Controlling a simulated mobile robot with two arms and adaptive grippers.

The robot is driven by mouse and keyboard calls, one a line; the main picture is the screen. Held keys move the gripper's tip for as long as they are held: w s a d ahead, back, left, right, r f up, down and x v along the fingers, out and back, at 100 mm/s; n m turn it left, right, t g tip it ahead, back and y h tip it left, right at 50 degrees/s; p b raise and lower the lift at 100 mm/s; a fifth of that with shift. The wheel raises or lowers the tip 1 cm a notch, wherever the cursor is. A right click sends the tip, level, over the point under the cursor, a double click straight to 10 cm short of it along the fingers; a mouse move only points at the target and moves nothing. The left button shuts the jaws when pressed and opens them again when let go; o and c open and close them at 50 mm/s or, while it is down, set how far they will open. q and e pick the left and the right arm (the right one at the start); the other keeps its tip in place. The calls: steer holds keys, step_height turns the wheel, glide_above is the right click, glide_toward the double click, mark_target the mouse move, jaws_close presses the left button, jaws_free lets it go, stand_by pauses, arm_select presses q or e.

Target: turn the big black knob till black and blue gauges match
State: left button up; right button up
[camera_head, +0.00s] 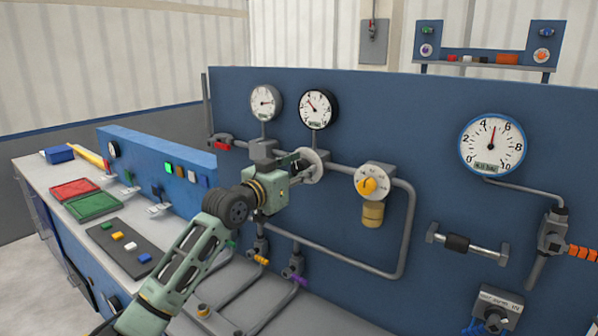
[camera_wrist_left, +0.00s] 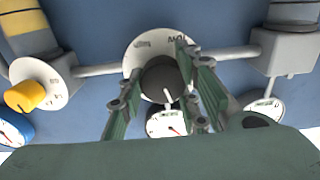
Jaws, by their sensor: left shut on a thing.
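The big black knob (camera_wrist_left: 165,78) sits on a pale round dial plate (camera_head: 315,166) on the pipe below the black gauge. My left gripper (camera_head: 297,166) reaches it from the left, its green fingers on both sides of the knob in the left wrist view (camera_wrist_left: 160,90), shut on it. The gripper hides most of the knob in the head view. The black-rimmed gauge (camera_head: 317,108) has its needle pointing up and left. The larger blue-rimmed gauge (camera_head: 492,145) has its needle pointing almost straight up, between 4 and 6. My right gripper is not in view.
A yellow knob (camera_head: 368,186) on a round plate sits right of the black knob. A grey-rimmed gauge (camera_head: 265,102) is left of the black one. Pipes (camera_head: 345,256) run across the blue panel. Red and green trays (camera_head: 94,207) lie on the left bench.

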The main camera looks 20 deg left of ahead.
arm_select(q)
steer(key=shift+d+f+m, duration=0.1)
steer(key=shift+d+m, duration=0.05)
steer(key=shift+m, duration=0.25)
steer(key=shift+m+b, duration=0.3)
steer(key=shift+m, duration=0.2)
steer(key=shift+f+m, duration=0.1)
steer(key=shift+m, duration=1.1)
steer(key=m, duration=0.2)
steer(key=shift+m, duration=0.4)
steer(key=shift+f+m+p, duration=0.25)
steer(key=shift+m+p, duration=0.2)
steer(key=shift+m, duration=0.35)
steer(key=shift+f, duration=0.15)
steer(key=o, duration=1.1)
steer(key=shift+d, duration=0.1)
steer(key=shift+c, duration=0.2)
steer(key=shift+r, duration=0.25)
